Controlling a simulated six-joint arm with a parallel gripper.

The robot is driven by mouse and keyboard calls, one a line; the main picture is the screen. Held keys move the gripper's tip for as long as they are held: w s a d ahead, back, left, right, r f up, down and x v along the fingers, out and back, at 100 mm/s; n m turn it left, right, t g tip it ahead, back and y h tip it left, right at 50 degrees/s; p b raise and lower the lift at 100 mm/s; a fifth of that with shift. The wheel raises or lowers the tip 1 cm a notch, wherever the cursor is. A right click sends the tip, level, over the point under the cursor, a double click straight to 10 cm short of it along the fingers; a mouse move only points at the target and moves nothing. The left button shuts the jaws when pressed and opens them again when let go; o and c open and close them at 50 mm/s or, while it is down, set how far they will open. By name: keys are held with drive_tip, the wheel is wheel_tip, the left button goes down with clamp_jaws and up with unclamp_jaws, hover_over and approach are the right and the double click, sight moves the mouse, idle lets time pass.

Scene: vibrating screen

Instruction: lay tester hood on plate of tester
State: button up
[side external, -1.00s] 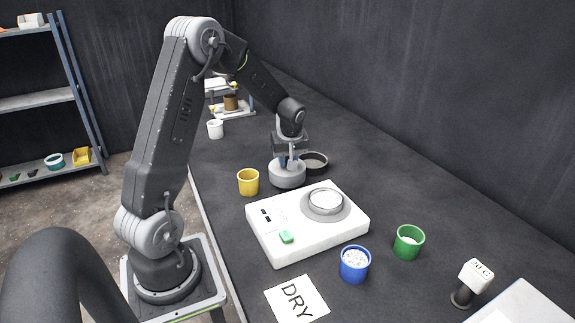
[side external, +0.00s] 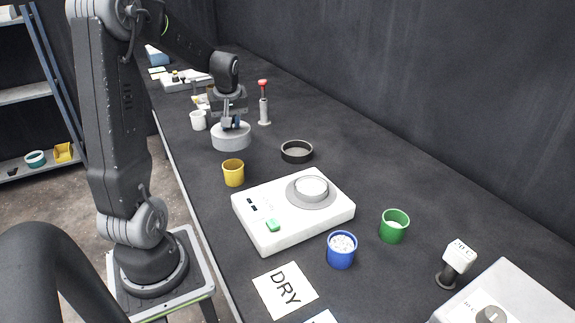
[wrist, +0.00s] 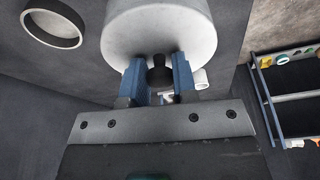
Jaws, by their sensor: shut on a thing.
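The tester hood (side external: 231,137) is a round, light grey cap, held level just above or at the dark bench, with its gap to the bench unclear. My gripper (side external: 233,121) is above it. In the wrist view, the blue fingers of my gripper (wrist: 160,78) are shut on the hood's black knob, and the pale hood (wrist: 160,28) fills the top middle. The white tester (side external: 278,230) stands nearer the camera, with a green button. Its round grey plate (side external: 297,202) carries a shallow dish (side external: 311,187) with white contents. The hood is apart from the plate.
A yellow cup (side external: 233,173) stands between hood and tester. A black ring (side external: 297,144) lies right of the hood, a red-topped post (side external: 264,103) behind it. A white cup (side external: 198,121) is close left. Blue (side external: 341,255) and green (side external: 394,230) cups stand in front.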

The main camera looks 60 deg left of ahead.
drive_tip(key=w+d+m+t+h, duration=0.1)
drive_tip(key=w+d+m, duration=0.45)
drive_tip(key=d, duration=0.45)
drive_tip(key=w+d+f+m+t+h, duration=0.1)
drive_tip(key=w+d+m+h, duration=0.1)
drive_tip(key=w+d+m, duration=0.45)
drive_tip(key=w+d+m+h, duration=0.1)
drive_tip(key=w+d+m, duration=0.3)
drive_tip(key=d+m, duration=0.55)
drive_tip(key=s+n+y, duration=0.1)
drive_tip(key=n, duration=0.6)
drive_tip(key=s+a+r+n+g+y, duration=0.1)
drive_tip(key=s+n, duration=0.1)
drive_tip(key=n, duration=0.5)
drive_tip(key=s+n+g+y, duration=0.1)
drive_tip(key=n+y, duration=0.1)
drive_tip(key=n, duration=0.5)
drive_tip(key=shift+s+a+r+n, duration=0.15)
drive_tip(key=shift+a+n, duration=0.2)
drive_tip(key=shift+a, duration=0.05)
drive_tip(key=shift+f, duration=2.35)
drive_tip(key=shift+f, duration=0.6)
drive_tip(key=o, duration=1)
drive_tip(key=shift+o, duration=0.2)
